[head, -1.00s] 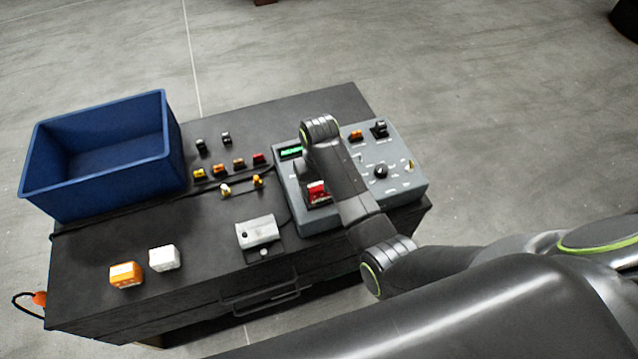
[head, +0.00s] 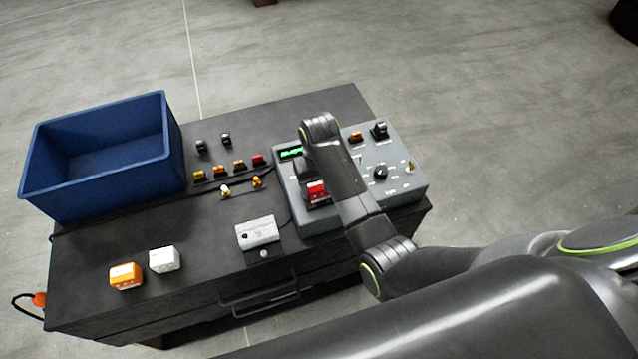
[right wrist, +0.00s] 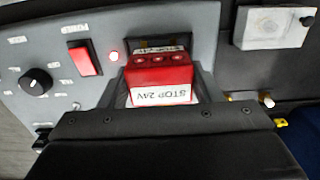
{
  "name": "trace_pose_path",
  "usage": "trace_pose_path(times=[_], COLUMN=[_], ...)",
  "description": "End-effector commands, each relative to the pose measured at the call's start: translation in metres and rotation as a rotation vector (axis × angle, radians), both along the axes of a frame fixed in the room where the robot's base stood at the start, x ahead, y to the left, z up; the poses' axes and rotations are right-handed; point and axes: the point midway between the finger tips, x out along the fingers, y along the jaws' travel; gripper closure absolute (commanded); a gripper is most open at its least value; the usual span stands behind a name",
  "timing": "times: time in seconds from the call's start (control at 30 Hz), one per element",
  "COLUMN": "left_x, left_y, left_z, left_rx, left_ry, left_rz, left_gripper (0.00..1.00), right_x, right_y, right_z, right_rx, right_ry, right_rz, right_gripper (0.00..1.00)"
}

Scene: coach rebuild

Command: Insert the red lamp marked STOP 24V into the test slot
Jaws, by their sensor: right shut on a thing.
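The lamp is at the dark-framed test slot (right wrist: 150,44) on the grey test box (head: 407,181). The lamp and fingers hide most of the slot, so I cannot tell how deep the lamp sits. My left gripper is out of view.
A blue bin (head: 100,157), several small lamps, a grey device (head: 257,232), and orange (head: 125,275) and white (head: 164,258) blocks stand on the dark cabinet.

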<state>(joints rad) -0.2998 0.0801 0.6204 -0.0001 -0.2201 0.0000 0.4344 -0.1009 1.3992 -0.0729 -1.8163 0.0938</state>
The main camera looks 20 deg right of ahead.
Motion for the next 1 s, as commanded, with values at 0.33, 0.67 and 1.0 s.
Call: trace_pose_path(times=[0.33,0.67,1.0], left_x=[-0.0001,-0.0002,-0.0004], left_y=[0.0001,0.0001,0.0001], left_z=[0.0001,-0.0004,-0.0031], left_rx=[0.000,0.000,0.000], left_ry=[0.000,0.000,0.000], left_rz=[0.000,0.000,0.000], left_gripper=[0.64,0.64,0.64], right_x=[0.0003,0.0005,0.0002], right_y=[0.0000,-0.0002,-0.0003], right_z=[0.0003,-0.0008,-0.0076], right_rx=[0.000,0.000,0.000], right_ry=[-0.001,-0.001,0.000], right_rz=[0.000,0.000,0.000], right_gripper=[0.67,0.67,0.67])
